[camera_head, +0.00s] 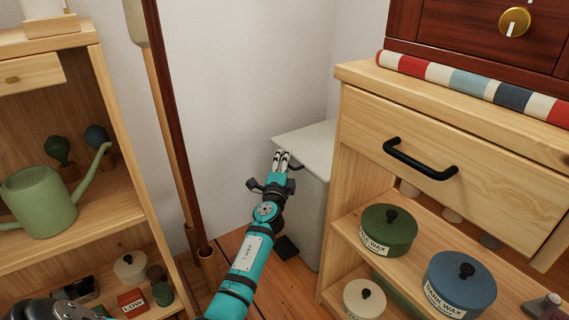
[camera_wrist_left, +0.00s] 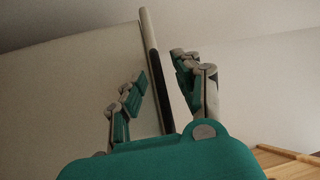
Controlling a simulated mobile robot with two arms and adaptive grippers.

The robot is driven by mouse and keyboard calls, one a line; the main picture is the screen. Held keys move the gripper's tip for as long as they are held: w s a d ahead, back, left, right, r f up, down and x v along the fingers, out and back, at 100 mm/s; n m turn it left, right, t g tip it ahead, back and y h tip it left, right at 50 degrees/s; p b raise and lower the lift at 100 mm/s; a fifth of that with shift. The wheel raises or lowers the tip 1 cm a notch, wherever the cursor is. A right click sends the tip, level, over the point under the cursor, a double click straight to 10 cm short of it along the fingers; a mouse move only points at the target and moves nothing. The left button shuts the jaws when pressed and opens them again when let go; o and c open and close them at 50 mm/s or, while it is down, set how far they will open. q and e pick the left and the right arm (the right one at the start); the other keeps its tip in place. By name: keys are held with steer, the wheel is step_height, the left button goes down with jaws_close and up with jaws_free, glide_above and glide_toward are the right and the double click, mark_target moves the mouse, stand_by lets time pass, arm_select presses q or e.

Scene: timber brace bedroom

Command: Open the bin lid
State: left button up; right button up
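The bin (camera_head: 313,215) is a pale grey box in the corner between the two wooden units. Its lid (camera_head: 308,143) looks flat and shut. A dark pedal (camera_head: 286,247) shows low at its front. My left gripper (camera_head: 282,158) is at the lid's front edge. In the left wrist view its fingers (camera_wrist_left: 160,92) are apart, with the pale lid rim (camera_wrist_left: 147,40) and a dark line beside it running between them. I cannot tell whether either finger touches the rim.
A wooden cabinet (camera_head: 430,130) with a black drawer handle (camera_head: 418,160) stands close at the bin's right. A shelf unit with a green watering can (camera_head: 40,203) is on the left. A dark red pole (camera_head: 173,120) rises left of my arm. Wall is behind the bin.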

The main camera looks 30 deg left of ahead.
arm_select(q)
jaws_close()
steer(key=shift+f, duration=0.1)
stand_by(0.4)
